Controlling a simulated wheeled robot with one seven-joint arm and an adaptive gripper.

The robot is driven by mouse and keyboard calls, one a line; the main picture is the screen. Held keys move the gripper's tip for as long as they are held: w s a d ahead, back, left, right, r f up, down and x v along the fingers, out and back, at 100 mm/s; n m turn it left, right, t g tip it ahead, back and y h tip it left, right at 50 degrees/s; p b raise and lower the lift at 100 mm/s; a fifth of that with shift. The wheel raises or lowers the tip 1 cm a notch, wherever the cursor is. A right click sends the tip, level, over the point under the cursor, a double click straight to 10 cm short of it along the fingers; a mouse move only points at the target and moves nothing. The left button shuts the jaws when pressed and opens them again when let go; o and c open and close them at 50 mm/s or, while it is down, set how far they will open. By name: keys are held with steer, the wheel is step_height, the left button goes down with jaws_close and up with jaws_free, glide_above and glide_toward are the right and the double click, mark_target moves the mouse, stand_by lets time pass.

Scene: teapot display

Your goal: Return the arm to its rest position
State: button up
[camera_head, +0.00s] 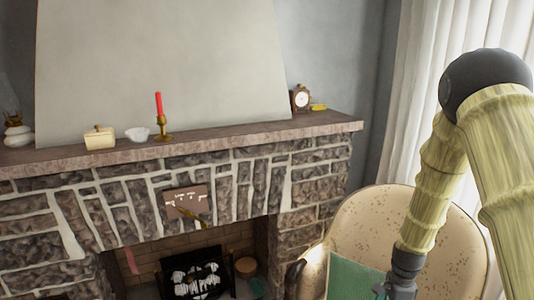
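My arm shows at the right side of the camera view, bent at a dark round joint, with its lower link hanging down in front of a cream armchair. My gripper (392,290) is at the bottom edge, dark and partly cut off by the frame. Its fingers cannot be made out, and nothing held can be seen. No teapot can be made out with certainty.
A stone fireplace has a mantel shelf (225,135) bearing a red candle (158,104) in a brass holder, a white bowl (138,134), a cream box (99,138) and a clock (300,98). The armchair (355,212) with a green cushion (352,277) stands close behind my arm.

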steer(key=s+a+f+n, duration=0.35)
steer(key=s+f, duration=0.25)
steer(key=s, duration=0.2)
steer(key=s+a+f+n+h, duration=0.1)
steer(key=s+a+f+n, duration=0.1)
steer(key=s+f+n, duration=0.4)
steer(key=s+a+f+n, duration=0.35)
steer(key=s+f, duration=0.25)
steer(key=s, duration=0.3)
steer(key=s+a+n+t, duration=0.1)
steer(key=s+a+n, duration=0.3)
steer(key=s, duration=0.5)
steer(key=shift+s+a+f+n, duration=0.15)
steer(key=shift+f+n, duration=0.15)
steer(key=shift+n, duration=0.6)
